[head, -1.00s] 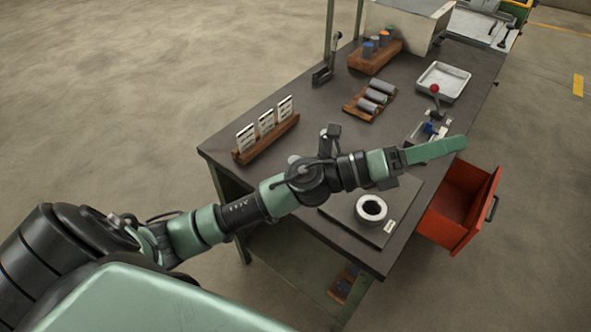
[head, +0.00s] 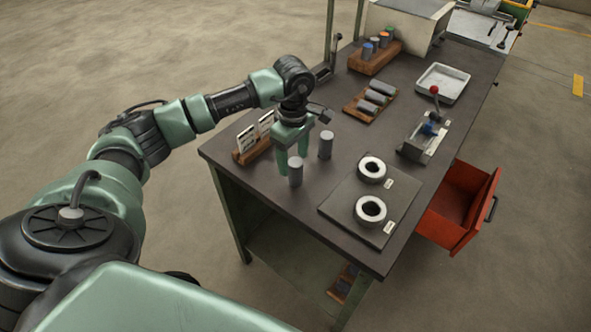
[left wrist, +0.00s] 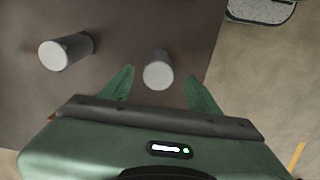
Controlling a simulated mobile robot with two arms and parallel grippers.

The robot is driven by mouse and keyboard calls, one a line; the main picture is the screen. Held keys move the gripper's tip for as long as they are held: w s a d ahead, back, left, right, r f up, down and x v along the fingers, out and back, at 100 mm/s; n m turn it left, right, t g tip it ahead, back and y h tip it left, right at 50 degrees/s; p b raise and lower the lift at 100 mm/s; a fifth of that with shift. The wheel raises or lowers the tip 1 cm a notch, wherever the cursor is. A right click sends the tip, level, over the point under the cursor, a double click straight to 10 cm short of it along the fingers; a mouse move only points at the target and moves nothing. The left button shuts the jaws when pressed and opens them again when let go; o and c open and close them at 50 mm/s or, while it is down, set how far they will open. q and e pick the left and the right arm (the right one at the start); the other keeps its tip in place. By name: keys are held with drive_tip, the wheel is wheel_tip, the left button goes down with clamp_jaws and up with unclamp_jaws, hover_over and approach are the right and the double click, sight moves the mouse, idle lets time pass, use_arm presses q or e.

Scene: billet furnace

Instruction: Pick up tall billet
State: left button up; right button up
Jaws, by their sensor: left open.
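Two grey upright cylindrical billets stand on the dark bench. The front billet (head: 295,173) is beside my left gripper (head: 293,164); the other billet (head: 325,146) stands behind it to the right. I cannot tell for certain which is taller. My left gripper points down, open and empty, its green fingers near the front billet. In the left wrist view, the front billet (left wrist: 158,72) shows between the two fingertips of the gripper (left wrist: 160,74), and the other billet (left wrist: 66,52) stands to the left, outside the fingers. My right gripper is not in view.
A dark plate (head: 345,207) with two white rings lies to the right. A wooden card rack (head: 250,155) stands close behind the gripper to the left. A rack of lying cylinders (head: 368,104), a lever fixture (head: 425,140) and an open red drawer (head: 455,210) are further right.

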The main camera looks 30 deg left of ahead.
sight(296, 170)
use_arm(q)
drive_tip(key=f, duration=0.1)
drive_tip(key=f+p, duration=0.1)
drive_tip(key=f, duration=0.1)
drive_tip(key=f+p, duration=0.1)
drive_tip(key=shift+w+d+f, duration=0.1)
drive_tip(key=shift+d+f, duration=0.15)
drive_tip(key=shift+f, duration=0.3)
clamp_jaws()
drive_tip(key=shift+w+r, duration=0.15)
idle(0.8)
